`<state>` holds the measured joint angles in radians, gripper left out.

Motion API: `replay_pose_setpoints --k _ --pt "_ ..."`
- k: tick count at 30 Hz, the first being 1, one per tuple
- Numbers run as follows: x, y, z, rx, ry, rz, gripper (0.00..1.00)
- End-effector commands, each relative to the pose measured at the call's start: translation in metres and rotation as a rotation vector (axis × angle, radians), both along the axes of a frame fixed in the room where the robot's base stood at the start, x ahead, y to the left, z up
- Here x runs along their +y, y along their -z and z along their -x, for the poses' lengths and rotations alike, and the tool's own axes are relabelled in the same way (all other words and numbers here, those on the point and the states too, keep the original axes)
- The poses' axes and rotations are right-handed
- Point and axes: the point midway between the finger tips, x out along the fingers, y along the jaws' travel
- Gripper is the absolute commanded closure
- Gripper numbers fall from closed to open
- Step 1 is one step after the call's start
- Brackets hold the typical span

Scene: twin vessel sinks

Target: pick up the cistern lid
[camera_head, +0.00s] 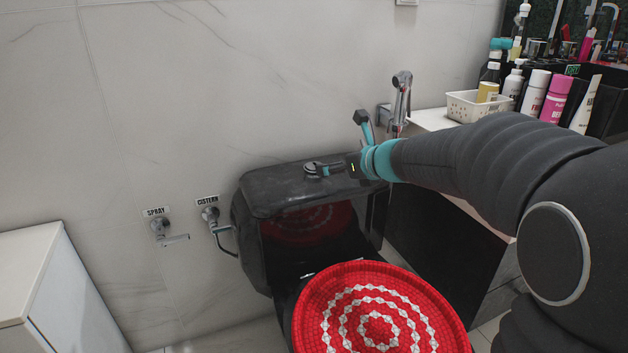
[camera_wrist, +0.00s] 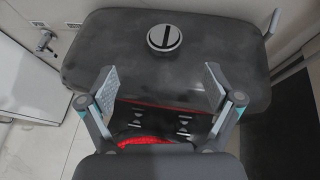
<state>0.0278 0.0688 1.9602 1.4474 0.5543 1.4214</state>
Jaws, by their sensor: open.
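The cistern lid (camera_head: 275,188) is a dark, scuffed black slab with rounded corners on top of the black cistern (camera_head: 250,243) against the wall. It also shows in the wrist view (camera_wrist: 115,50), with a round silver flush button (camera_wrist: 164,37) toward its far edge. My gripper (camera_wrist: 160,82) is open, its two fingers spread apart over the near part of the lid. In the head view my gripper (camera_head: 342,168) is above the lid's right part, near the button. Nothing is between the fingers. I cannot tell whether a finger touches the lid.
A red and white patterned toilet seat cover (camera_head: 380,310) is in front of the cistern. Wall valves (camera_head: 160,228) are at left. A spray (camera_head: 401,95) hangs on the wall behind. A counter with a white basket (camera_head: 470,106) and several bottles stands at right. A white cabinet (camera_head: 60,290) is at far left.

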Motion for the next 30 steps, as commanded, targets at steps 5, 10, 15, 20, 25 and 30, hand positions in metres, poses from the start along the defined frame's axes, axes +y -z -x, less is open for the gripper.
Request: replay_pose_setpoints --k 5,10,15,20,25,30 --pt "0.019 0.017 -0.025 0.001 -0.005 0.003 0.1" --pt "0.03 0.027 -0.044 0.0 -0.005 0.004 0.1" --pt "0.035 0.031 -0.052 -0.003 -0.004 0.004 0.1" --pt "0.039 0.038 -0.063 0.0 -0.004 0.004 0.1" --pt "0.047 0.049 -0.082 0.0 -0.005 0.005 0.1" --pt "0.054 0.055 -0.093 -0.002 -0.004 0.004 0.1"
